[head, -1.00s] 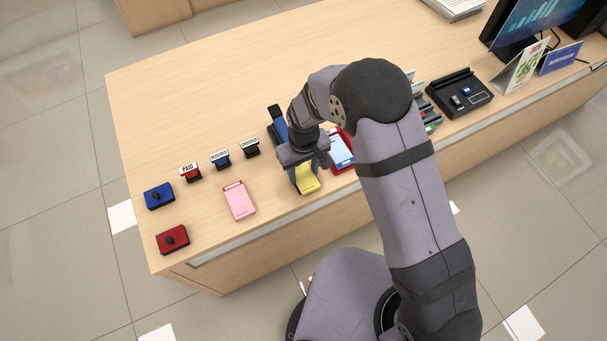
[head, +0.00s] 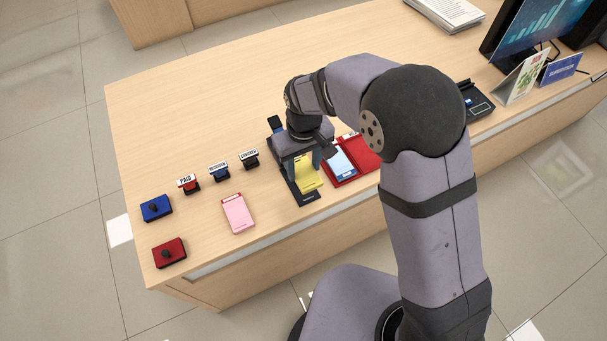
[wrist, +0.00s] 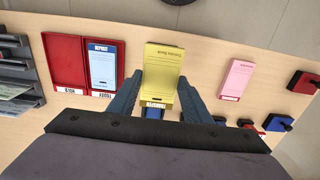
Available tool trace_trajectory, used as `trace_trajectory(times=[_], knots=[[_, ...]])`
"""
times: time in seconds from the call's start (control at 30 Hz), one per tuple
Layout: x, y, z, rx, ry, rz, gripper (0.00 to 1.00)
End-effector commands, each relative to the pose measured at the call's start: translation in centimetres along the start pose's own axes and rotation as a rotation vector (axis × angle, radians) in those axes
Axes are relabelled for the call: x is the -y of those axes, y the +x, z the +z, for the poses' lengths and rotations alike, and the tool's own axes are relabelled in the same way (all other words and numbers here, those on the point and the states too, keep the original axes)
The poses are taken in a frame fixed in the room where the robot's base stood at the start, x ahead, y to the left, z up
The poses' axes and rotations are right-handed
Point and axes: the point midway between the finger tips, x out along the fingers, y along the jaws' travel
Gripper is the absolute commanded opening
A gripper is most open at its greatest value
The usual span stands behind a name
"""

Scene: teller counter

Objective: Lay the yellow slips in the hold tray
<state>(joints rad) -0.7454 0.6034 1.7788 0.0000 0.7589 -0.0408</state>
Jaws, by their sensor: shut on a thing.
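A yellow slip (wrist: 164,65) sits between the fingers of my gripper (wrist: 160,100) in the wrist view. The gripper is shut on it. In the head view the yellow slip (head: 306,176) hangs below my gripper (head: 303,162), above a dark holder (head: 308,199). A red tray with a HOLD label (wrist: 66,62) lies left of the slip in the wrist view, and its visible floor is bare. In the head view the red tray (head: 366,156) is right of my gripper, partly hidden by my arm. Whether other yellow slips lie below is hidden.
A blue and white DEPOSIT slip (head: 340,160) lies in the red-edged section beside the bare one. A pink slip (head: 238,213), several stamps (head: 219,171), a blue pad (head: 156,208) and a red pad (head: 169,252) are at left. The counter behind them is clear.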

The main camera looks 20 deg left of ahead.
Motion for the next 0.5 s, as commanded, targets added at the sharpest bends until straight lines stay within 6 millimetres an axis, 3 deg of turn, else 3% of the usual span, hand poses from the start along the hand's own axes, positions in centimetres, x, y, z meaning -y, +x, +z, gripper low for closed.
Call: trace_trajectory(times=[0.33,0.5], knots=[[-0.6,-1.3,0.1,0.001,0.013,0.0,0.18],[-3.2,-0.8,0.7,0.002,0.076,0.0,0.18]])
